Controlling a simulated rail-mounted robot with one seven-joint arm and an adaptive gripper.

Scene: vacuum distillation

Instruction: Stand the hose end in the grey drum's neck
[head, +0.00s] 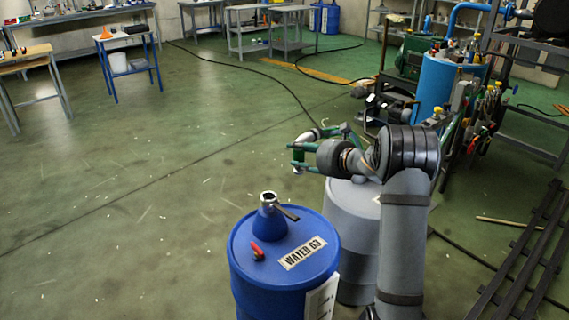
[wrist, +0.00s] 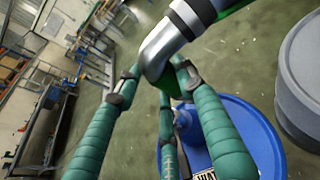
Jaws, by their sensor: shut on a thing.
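The hose end, a bent silvery metal pipe (wrist: 165,48), sits between the green fingers of my gripper (wrist: 155,80) in the wrist view. In the head view my gripper (head: 299,155) is shut on this hose end (head: 306,137) and holds it in the air, up and left of the grey drum (head: 350,208). The pipe's lower tip points down. The grey drum also shows at the right edge of the wrist view (wrist: 300,85), apart from the hose end. My arm hides part of the drum's top, and I cannot make out its neck clearly.
Machinery and a tool rack (head: 485,125) stand at right.

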